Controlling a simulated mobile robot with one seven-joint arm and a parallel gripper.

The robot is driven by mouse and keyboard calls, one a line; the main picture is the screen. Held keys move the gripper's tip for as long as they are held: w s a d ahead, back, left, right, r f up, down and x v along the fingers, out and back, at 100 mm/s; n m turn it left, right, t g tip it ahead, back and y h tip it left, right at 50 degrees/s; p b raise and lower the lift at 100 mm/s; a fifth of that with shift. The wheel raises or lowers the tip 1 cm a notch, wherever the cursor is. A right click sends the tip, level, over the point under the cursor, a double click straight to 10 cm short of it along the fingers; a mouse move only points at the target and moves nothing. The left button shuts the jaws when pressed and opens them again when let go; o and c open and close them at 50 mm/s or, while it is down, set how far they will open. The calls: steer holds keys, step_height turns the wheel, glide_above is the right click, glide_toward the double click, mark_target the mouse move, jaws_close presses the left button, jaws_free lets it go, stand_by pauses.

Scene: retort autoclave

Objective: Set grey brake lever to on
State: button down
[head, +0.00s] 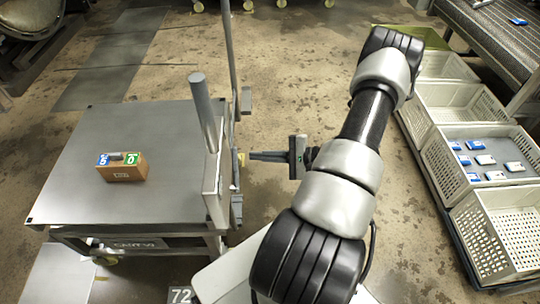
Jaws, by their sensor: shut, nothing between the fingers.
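A grey metal cart (90,125) stands at the left. A brown block (122,173) with a blue label and a green label sits on its top, with a small grey piece between the labels. A thick grey bar (203,112) rises at the cart's right end, beside a grey upright plate (212,185). Dark grey parts (236,205) run down that end. I cannot tell for certain which grey part is the brake lever. My gripper (253,156) is shut and empty, pointing left at the cart's right end. Its tips are close to the end parts; contact is unclear.
Pale crates (462,100) stand in a row on the right, one holding several blue-and-white packs (485,160). A tall grey pole (230,45) rises behind the cart's right end. A conveyor (500,35) is at upper right. Open floor (290,75) lies beyond my gripper.

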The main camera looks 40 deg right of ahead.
mark_target(236, 169)
steer(key=a, duration=0.1)
steer(key=a+r, duration=0.1)
steer(key=a, duration=0.2)
steer(key=shift+w+a+r, duration=0.25)
steer(key=shift+w+r, duration=0.05)
steer(key=shift+r, duration=0.05)
